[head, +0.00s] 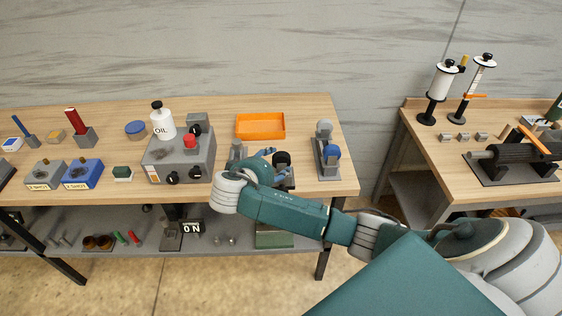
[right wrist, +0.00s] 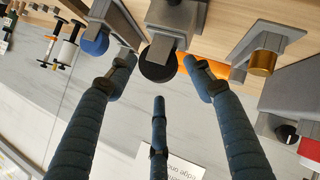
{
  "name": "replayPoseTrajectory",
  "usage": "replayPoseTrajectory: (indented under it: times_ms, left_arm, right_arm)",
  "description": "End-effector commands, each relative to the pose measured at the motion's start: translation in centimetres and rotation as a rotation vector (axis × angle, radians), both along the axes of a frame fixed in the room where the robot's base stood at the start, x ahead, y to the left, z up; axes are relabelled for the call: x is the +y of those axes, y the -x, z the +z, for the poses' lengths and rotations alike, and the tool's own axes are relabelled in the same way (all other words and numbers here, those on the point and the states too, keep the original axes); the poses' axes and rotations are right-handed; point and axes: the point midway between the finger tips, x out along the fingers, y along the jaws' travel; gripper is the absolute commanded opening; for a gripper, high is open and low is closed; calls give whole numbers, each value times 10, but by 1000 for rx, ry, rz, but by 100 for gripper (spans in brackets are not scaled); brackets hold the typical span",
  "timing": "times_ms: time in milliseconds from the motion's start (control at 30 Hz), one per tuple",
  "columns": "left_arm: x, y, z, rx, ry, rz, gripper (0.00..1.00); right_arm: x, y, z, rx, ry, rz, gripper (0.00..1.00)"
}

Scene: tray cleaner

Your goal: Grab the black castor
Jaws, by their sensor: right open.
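The black castor (head: 282,158) is on the workbench, in a grey bracket, just beyond my right forearm in the head view. In the right wrist view its black wheel (right wrist: 158,62) is at the upper middle, held in its grey fork. My right gripper (right wrist: 160,78) is open and empty. Its fingers are spread on the near side of the wheel, one to its left and one to its right, with the third below it in the picture. Whether any finger touches the wheel I cannot tell. My left gripper is not in view.
A blue castor (head: 333,152) stands right of the black one, and a gold-wheeled castor (right wrist: 263,62) is on its other side. An orange tray (head: 262,137) lies behind. A grey box (head: 170,165) with an oil bottle (head: 163,124) stands to the left.

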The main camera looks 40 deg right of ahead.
Motion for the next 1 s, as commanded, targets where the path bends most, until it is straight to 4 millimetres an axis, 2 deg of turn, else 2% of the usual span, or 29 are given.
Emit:
replayPoseTrajectory:
  times_ms: [33,133,300,567,767,1000]
  left_arm:
    - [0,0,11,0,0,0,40]
    - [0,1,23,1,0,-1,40]
    - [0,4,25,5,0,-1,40]
    - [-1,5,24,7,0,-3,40]
    - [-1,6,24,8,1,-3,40]
    - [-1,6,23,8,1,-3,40]
  right_arm:
    - [-8,-2,3,3,6,-4,52]
    - [-20,-9,-5,4,5,-4,52]
    - [-31,-18,-19,1,2,-1,52]
    - [-32,-19,-22,0,0,0,52]
    - [-32,-19,-22,0,0,0,12]
    - [-33,-20,-20,-2,2,-1,11]
